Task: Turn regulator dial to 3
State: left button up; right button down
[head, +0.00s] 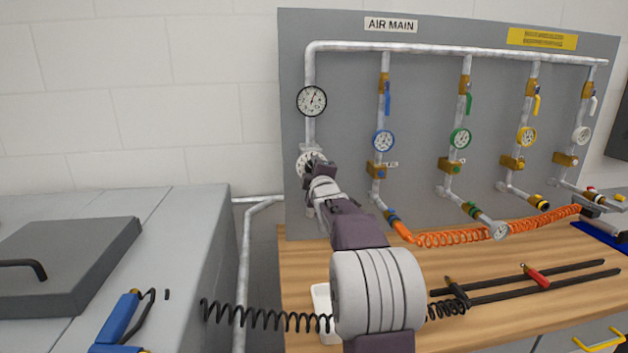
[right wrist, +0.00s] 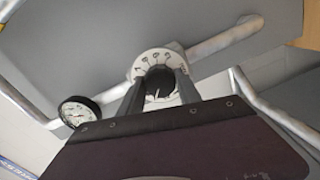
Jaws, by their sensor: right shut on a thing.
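The regulator dial (head: 308,158) is a white numbered disc on the left vertical pipe of the grey panel, below a black-rimmed gauge (head: 312,101). My right gripper (head: 313,170) reaches up to it and hides its lower part. In the right wrist view, the dial face (right wrist: 150,62) shows dark marks around its upper rim, and the two fingers of my right gripper (right wrist: 160,88) are shut on its dark central knob (right wrist: 159,80). The numbers are too small to read surely. My left gripper is not in view.
The AIR MAIN panel (head: 345,120) carries several pipe branches with coloured gauges and valves to the right. An orange coiled hose (head: 460,238) lies along the back of the wooden bench (head: 490,268). A grey cabinet with a lidded box (head: 70,260) stands at left.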

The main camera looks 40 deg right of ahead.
jog(key=shift+f+n+b, duration=0.2)
jog(key=shift+n+b, duration=0.4)
jog(key=shift+n, duration=0.2)
jog(key=c, duration=0.8)
grip_release()
jog(key=shift+r, duration=0.1)
jog(key=shift+c, duration=0.2)
jog(key=shift+a, duration=0.1)
jog(key=b+v, duration=0.2)
jog(key=v, duration=0.7)
jog(key=shift+r, duration=0.15)
